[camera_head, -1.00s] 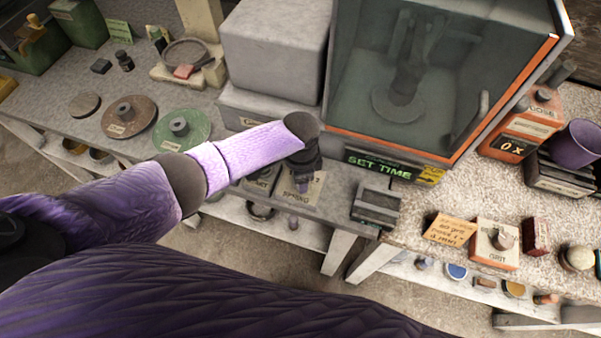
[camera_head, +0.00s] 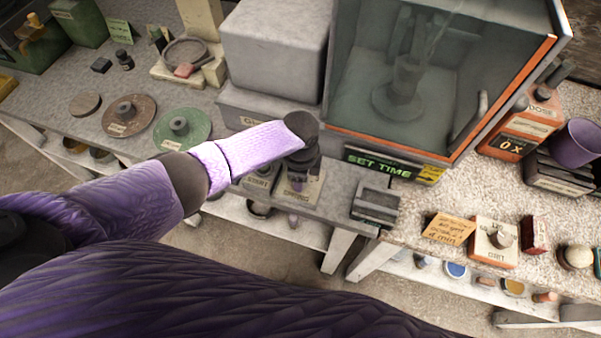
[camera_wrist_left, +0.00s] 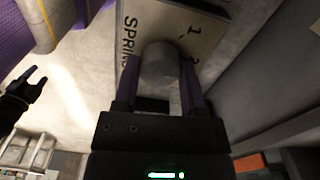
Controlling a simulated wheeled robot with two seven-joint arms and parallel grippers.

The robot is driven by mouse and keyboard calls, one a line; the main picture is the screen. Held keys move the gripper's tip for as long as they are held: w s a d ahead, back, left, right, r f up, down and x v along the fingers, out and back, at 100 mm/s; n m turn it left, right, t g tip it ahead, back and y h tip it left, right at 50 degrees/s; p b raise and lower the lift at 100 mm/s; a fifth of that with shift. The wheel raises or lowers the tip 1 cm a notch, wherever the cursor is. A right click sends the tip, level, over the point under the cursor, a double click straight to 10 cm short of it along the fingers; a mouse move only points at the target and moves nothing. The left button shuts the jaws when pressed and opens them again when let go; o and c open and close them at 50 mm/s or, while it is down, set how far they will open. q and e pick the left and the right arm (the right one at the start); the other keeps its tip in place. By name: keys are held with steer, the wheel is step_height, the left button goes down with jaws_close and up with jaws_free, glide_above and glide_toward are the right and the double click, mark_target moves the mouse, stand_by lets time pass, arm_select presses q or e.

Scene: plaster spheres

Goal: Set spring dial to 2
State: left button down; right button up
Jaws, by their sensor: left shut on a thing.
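The spring dial is a grey round knob (camera_wrist_left: 160,65) on a pale panel (camera_wrist_left: 205,20) marked SPRING, with the numbers 1 and 2 readable in the left wrist view. My left gripper (camera_wrist_left: 161,82) is shut on the knob, one purple finger on each side. The knob's pointer is hidden, so its setting cannot be read. In the head view my left gripper (camera_head: 298,186) reaches down over the same pale panel (camera_head: 313,188), covering most of the knob. My right gripper (camera_wrist_left: 36,82) shows small and dark at the left of the left wrist view, its fingers apart and empty.
A glass-fronted cabinet (camera_head: 450,60) with an orange edge and a SET TIME display (camera_head: 382,163) stands behind the dial. A grey block (camera_head: 376,205) lies to the right. A grit box (camera_head: 493,240) and card (camera_head: 449,229) sit further right. Discs (camera_head: 180,128) lie left.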

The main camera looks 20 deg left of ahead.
arm_select(q)
steer(key=shift+c, duration=0.7)
jaws_free()
step_height(320, 180, up, 10)
steer(key=p, duration=0.3)
steer(key=shift+p, duration=0.4)
